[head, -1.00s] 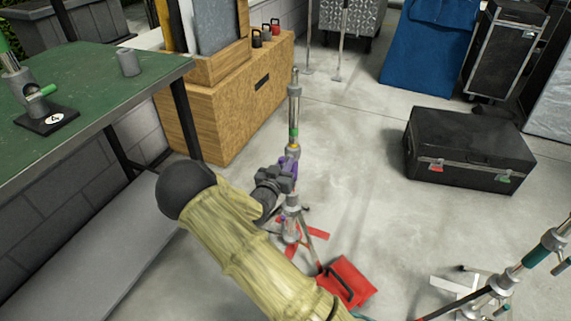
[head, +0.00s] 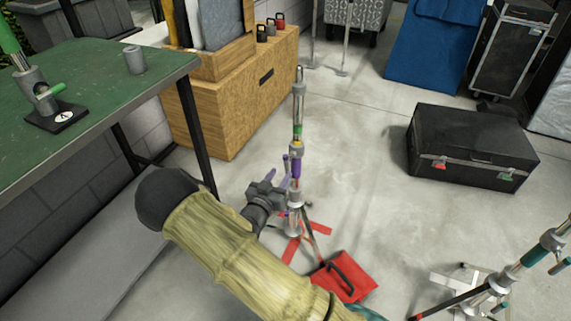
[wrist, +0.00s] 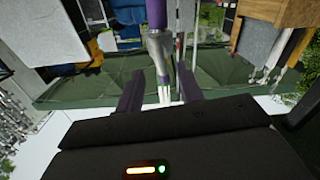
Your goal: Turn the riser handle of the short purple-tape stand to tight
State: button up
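The purple-tape stand (head: 297,168) stands upright on the floor in the middle of the head view, with green and yellow bands above the purple one. My gripper (head: 287,179) is just left of its post, below the purple band. In the wrist view the purple tube (wrist: 156,12) comes down from the top into a silver collar (wrist: 160,45). A pale handle-like part (wrist: 164,92) below the collar lies between my gripper's two purple fingers (wrist: 160,95). The fingers are apart, with gaps beside that part. The handle is too small to make out clearly in the head view.
A red sandbag (head: 362,283) with a black handle lies at the stand's base. Another stand with teal tape (head: 533,256) is at the lower right. A green table (head: 95,85) and a wooden cabinet (head: 222,125) are at the left. A black case (head: 465,150) is behind, right.

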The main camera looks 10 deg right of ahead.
jog(key=p+v, duration=0.1)
jog(key=v, duration=0.8)
jog(key=shift+s+a+p, duration=0.2)
jog(key=shift+s+p, duration=0.05)
jog(key=shift+p, duration=0.15)
jog(key=s+d+r+n+g+y, duration=0.3)
jog(key=s+d+r+g+y, duration=0.25)
jog(key=s, duration=0.25)
jog(key=s+d+r+n+g+y, duration=0.2)
jog(key=s+d+r+g+y, duration=0.3)
jog(key=s+r+g, duration=0.25)
notch_tip(320, 180, up, 36)
jog(key=p, duration=3.7)
jog(key=shift+a+t, duration=0.25)
jog(key=shift+t, duration=0.15)
